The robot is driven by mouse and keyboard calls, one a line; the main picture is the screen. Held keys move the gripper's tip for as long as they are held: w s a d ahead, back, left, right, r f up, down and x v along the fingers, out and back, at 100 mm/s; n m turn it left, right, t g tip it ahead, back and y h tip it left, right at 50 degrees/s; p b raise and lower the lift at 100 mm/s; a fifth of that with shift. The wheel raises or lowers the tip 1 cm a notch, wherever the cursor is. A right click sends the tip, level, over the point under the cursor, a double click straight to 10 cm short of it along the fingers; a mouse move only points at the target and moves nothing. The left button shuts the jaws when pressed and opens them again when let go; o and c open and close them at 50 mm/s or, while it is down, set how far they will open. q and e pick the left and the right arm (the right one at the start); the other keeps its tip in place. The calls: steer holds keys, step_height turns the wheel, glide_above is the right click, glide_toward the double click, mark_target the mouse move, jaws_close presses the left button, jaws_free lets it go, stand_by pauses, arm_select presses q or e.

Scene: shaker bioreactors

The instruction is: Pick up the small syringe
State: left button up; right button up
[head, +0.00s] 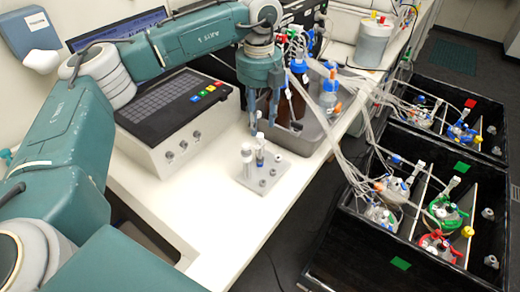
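A small pale rack plate (278,185) lies on the white bench with two syringes standing upright in it. The thicker white one (247,160) is on the left. The slimmer, small syringe (260,152) with a dark band stands just right of it. My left gripper (263,127) points down just above and behind the small syringe. Its two fingers look apart, with nothing seen between them. Whether a fingertip touches the syringe's top cannot be told. My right gripper is not in view.
A grey tub (318,138) with bottles and tubing stands right behind the rack. A control box with keypad (170,115) is at the left. Black shaker boxes (350,235) with tubed vessels stand at the right. The bench front (215,220) is clear.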

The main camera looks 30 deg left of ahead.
mark_target(260, 135)
arm_select(q)
steer(key=shift+f, duration=0.35)
step_height(260, 135, down, 5)
steer(key=p, duration=0.3)
steer(key=shift+s+d, duration=0.1)
steer(key=shift+d, duration=0.05)
steer(key=shift+f, duration=0.2)
steer(key=c, duration=0.7)
steer(key=shift+r, duration=0.1)
steer(key=shift+c, duration=1.2)
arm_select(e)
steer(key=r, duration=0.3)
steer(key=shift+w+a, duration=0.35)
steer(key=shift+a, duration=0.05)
